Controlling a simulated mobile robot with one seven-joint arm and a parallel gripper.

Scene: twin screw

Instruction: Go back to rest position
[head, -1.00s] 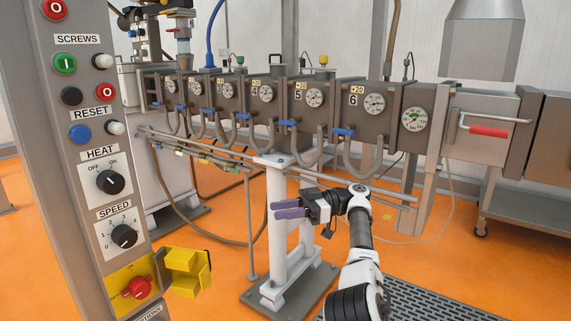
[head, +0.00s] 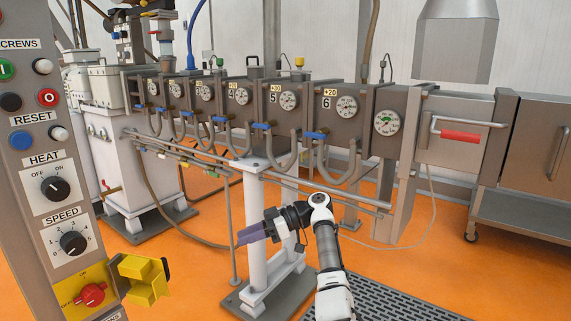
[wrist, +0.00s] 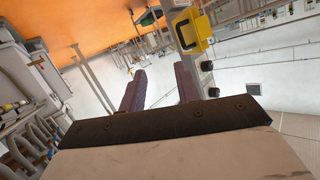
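My gripper (head: 240,237) has purple fingers and hangs in mid-air in front of the white machine stand in the head view, pointing left. In the wrist view my gripper (wrist: 158,88) shows its two fingers apart with nothing between them. It touches nothing that I can see. My arm reaches up to it from the bottom of the head view.
The control panel (head: 95,205) with knobs and buttons stands at the left, with a yellow open guard (head: 143,280) and red switch (head: 92,294). The screw machine (head: 340,118) with gauges runs behind. A white stand (head: 257,215) is close behind my gripper. Orange floor (head: 440,275) is free at right.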

